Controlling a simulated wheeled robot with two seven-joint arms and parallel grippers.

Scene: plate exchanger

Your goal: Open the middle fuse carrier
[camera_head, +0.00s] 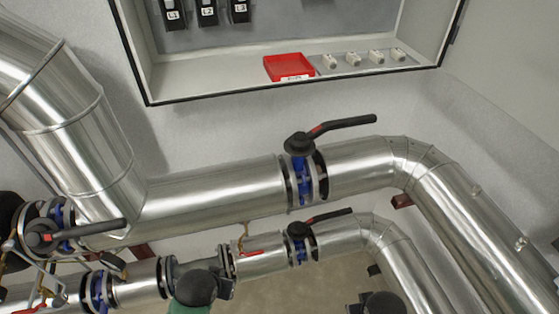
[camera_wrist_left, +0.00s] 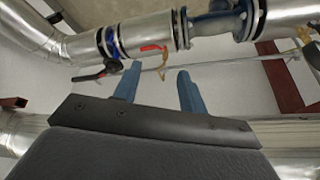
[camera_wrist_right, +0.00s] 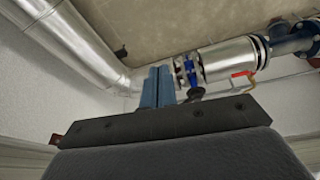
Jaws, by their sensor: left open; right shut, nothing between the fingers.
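Three black fuse carriers labelled L1 (camera_head: 173,15), L2 (camera_head: 208,12) and L3 (camera_head: 240,11) are at the top of the head view, on the grey back plate of an open cabinet. The middle one is L2. Their upper parts are cut off by the picture edge. My left gripper (camera_wrist_left: 154,85) shows in the left wrist view with its two blue fingers apart and nothing between them. My right gripper (camera_wrist_right: 157,86) shows in the right wrist view with its fingers together and empty. Both wrist views face pipes, and no fuse carrier shows in them.
A red tray (camera_head: 289,66) and several white fuses (camera_head: 364,57) sit on the cabinet floor (camera_head: 210,77). Below the cabinet run large silver pipes (camera_head: 220,190) with black-handled valves (camera_head: 300,143). The wall between cabinet and pipes is bare.

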